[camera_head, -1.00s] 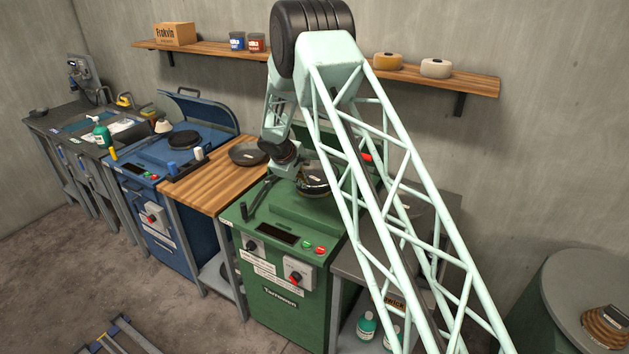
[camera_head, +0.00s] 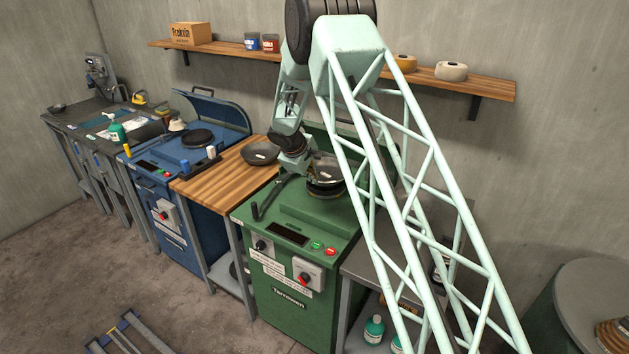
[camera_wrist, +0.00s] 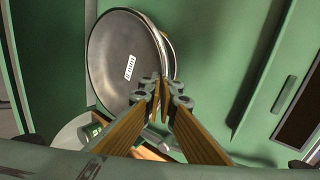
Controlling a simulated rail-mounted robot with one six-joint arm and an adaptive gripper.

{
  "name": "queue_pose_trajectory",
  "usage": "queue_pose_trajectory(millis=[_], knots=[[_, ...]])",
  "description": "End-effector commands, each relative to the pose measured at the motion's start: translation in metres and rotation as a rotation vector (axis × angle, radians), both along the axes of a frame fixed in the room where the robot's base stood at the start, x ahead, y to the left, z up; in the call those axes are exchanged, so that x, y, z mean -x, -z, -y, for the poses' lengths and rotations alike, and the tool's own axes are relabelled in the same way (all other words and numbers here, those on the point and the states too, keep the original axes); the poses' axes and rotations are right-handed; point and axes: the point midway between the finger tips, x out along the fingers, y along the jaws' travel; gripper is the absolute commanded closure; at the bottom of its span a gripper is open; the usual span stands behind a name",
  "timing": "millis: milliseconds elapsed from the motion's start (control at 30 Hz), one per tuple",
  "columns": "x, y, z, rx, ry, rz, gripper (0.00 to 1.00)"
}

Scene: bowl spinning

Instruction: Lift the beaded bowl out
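The beaded bowl (camera_head: 327,169) is dark and shallow, over the round forming head (camera_head: 325,190) of the green machine (camera_head: 290,222). It appears slightly raised from the head and tilted; any small contact below is hidden. In the wrist view the bowl (camera_wrist: 112,62) fills the upper left, with a white label inside. My gripper (camera_head: 309,165) reaches it from the left. In the wrist view my fingertips (camera_wrist: 163,96) are close together at the bowl's lower right rim, pinching it. The beading itself is too small to make out.
A wooden bench (camera_head: 222,178) left of the green machine has another dark bowl (camera_head: 260,152) at its back and free room in front. A black lever (camera_head: 268,198) stands on the machine's left side. A blue machine (camera_head: 185,150) stands further left. A shelf (camera_head: 350,69) runs behind.

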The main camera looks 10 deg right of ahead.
Motion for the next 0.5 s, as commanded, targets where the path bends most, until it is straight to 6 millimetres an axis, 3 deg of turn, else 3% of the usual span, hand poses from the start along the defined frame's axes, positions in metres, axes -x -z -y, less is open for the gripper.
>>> queue_pose_trajectory(millis=[500], knots=[[0.076,-0.008,-0.037,0.000,-0.003,0.001,1.00]])
